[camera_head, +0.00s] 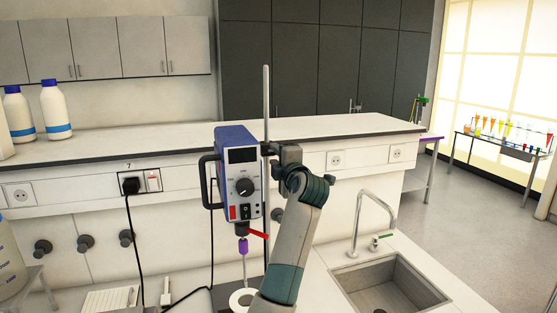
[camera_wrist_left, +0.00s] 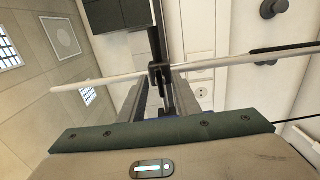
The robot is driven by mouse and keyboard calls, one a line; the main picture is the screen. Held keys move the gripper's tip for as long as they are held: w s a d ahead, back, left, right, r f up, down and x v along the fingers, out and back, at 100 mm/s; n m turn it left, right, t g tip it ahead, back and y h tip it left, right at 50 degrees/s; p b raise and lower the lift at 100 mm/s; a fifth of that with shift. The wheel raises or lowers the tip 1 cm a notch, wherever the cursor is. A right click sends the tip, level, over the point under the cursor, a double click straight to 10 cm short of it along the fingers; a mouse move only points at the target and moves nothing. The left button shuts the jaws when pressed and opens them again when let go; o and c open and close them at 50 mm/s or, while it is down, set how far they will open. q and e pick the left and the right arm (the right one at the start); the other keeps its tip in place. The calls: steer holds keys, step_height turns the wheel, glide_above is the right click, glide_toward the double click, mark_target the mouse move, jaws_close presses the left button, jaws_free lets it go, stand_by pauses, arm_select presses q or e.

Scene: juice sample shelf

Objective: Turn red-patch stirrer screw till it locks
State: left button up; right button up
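The stirrer (camera_head: 238,175), with a blue and grey body, a dial and a red patch (camera_head: 233,212) on its front, is mounted beside an upright metal rod (camera_head: 266,100). A dark clamp (camera_head: 288,153) joins it to the rod. In the left wrist view, the rod (camera_wrist_left: 95,85) crosses the picture, with the dark clamp and screw (camera_wrist_left: 160,75) at its middle. My left gripper (camera_wrist_left: 161,82) has its fingers apart on either side of the dark screw piece. Whether they touch it is unclear. In the head view, my wrist hides the fingers and screw. My right gripper is out of view.
Below the stirrer are a purple chuck (camera_head: 243,246), a red lever (camera_head: 258,234) and a white ring-shaped piece (camera_head: 241,298). A sink (camera_head: 390,288) with a tap (camera_head: 366,215) lies to the right. Black cables hang left. White bottles (camera_head: 56,108) stand on the raised shelf (camera_head: 180,138).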

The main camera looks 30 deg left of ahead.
arm_select(q)
steer(key=b+v, duration=0.8)
steer(key=v, duration=0.9)
steer(key=shift+s, duration=0.2)
steer(key=shift+d+f, duration=0.1)
steer(key=shift+d, duration=0.05)
